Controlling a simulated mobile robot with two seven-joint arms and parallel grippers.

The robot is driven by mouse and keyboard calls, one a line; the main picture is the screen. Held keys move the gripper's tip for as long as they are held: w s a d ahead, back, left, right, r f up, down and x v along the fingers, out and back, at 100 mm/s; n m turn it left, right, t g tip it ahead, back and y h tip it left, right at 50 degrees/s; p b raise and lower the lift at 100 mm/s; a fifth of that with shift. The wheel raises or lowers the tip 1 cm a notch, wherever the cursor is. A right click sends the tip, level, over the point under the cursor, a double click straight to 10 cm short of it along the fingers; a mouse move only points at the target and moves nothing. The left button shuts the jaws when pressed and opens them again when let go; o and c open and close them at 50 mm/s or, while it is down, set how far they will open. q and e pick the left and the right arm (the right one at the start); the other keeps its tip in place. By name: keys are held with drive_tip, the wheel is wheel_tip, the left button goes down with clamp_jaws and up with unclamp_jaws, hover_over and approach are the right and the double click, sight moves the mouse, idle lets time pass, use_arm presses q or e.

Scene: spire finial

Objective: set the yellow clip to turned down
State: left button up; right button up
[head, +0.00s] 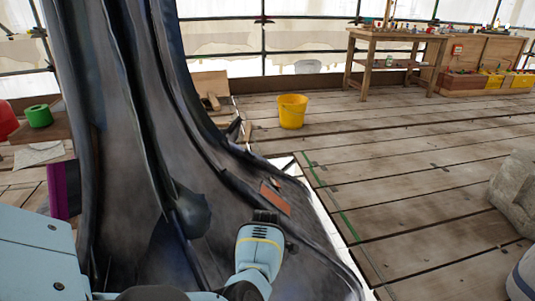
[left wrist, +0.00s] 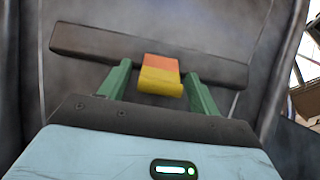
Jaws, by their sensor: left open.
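The clip (left wrist: 161,80) shows in the left wrist view, with an orange upper face and a yellow, rounded lower face. It sits at the middle of a long dark bar (left wrist: 90,45) against the grey sheet surface. My left gripper (left wrist: 158,71) is open, one green finger on each side of the clip, with a gap visible on both sides. I cannot tell whether the fingers touch the bar. In the head view my left gripper (head: 265,216) is at the lower part of the dark spire (head: 115,130), and I cannot make out the clip there. My right gripper is not in view.
An orange-brown patch (head: 274,197) lies on the spire's skirt just beyond my left gripper. A yellow bucket (head: 292,111) stands on the plank floor, and a workbench (head: 395,38) stands at the back. A stone block (head: 515,195) is at the right. The floor between is clear.

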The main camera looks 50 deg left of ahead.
use_arm(q)
drive_tip(key=shift+f, duration=0.1)
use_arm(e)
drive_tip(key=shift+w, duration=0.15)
use_arm(q)
drive_tip(key=shift+c, duration=0.7)
drive_tip(key=c, duration=0.8)
drive_tip(key=shift+s+a+h, duration=0.1)
drive_tip(key=shift+a+h, duration=0.15)
drive_tip(key=shift+h, duration=0.05)
drive_tip(key=shift+c, duration=0.2)
drive_tip(key=shift+s+a+f+t+h+p, duration=0.1)
drive_tip(key=shift+a+t+h+p, duration=0.15)
drive_tip(key=shift+h, duration=0.35)
drive_tip(key=shift+f+h, duration=0.1)
drive_tip(key=shift+h, duration=0.3)
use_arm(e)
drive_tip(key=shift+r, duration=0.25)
